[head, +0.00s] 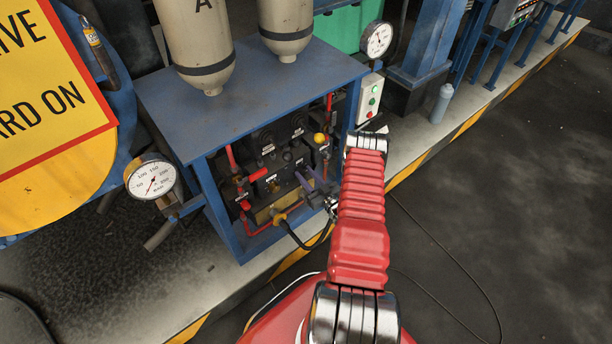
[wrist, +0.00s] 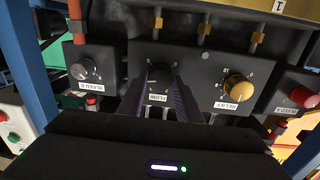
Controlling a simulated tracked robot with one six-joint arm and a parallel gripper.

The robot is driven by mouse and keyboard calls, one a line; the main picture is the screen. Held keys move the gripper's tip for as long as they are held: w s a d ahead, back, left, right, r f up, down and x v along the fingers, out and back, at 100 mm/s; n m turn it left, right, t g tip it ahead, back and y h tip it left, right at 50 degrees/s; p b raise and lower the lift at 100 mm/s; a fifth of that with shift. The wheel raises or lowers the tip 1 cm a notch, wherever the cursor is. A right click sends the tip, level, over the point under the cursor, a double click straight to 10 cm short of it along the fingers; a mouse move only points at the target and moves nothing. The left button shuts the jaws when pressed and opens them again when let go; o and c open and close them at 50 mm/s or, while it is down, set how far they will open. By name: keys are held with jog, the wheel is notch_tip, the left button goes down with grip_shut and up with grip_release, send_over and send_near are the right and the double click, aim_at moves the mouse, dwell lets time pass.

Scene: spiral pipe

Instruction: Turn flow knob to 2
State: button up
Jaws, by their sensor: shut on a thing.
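The flow knob (wrist: 160,77) is a dark knob on a black panel block in the middle of the wrist view, above an upside-down FLOW label (wrist: 160,97). My gripper (wrist: 160,82) has its two dark purple fingers on either side of the knob and is shut on it. In the head view my gripper (head: 312,183) reaches into the open front of the blue cabinet (head: 245,85). The fingers and arm hide the flow knob there. The knob's pointer and the number it stands at cannot be read.
In the wrist view a brass relief knob (wrist: 238,88) and a red knob (wrist: 303,97) are right of my fingers, and a grey knob (wrist: 88,70) is left. The cabinet's blue post (wrist: 33,65) stands at the left. A pressure gauge (head: 152,178) is beside the cabinet.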

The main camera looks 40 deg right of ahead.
jog(key=shift+n, duration=0.4)
jog(key=shift+c, duration=0.5)
jog(key=shift+n, duration=0.9)
jog(key=n, duration=0.4)
jog(key=shift+a+f, duration=0.1)
jog(key=n, duration=0.7)
jog(key=shift+f+t+y, duration=0.1)
jog(key=shift+t+y, duration=0.2)
jog(key=n, duration=0.4)
jog(key=shift+a+f+n+y, duration=0.1)
jog(key=shift+n+y, duration=0.2)
jog(key=shift+n, duration=0.1)
jog(key=shift+s+f+n, duration=0.1)
jog(key=shift+n, duration=1.9)
jog(key=shift+a, duration=0.1)
jog(key=o, duration=0.7)
jog(key=shift+f, duration=0.1)
jog(key=shift+c, duration=0.2)
jog(key=o, duration=0.4)
jog(key=shift+d+r, duration=0.2)
jog(key=shift+d, duration=0.05)
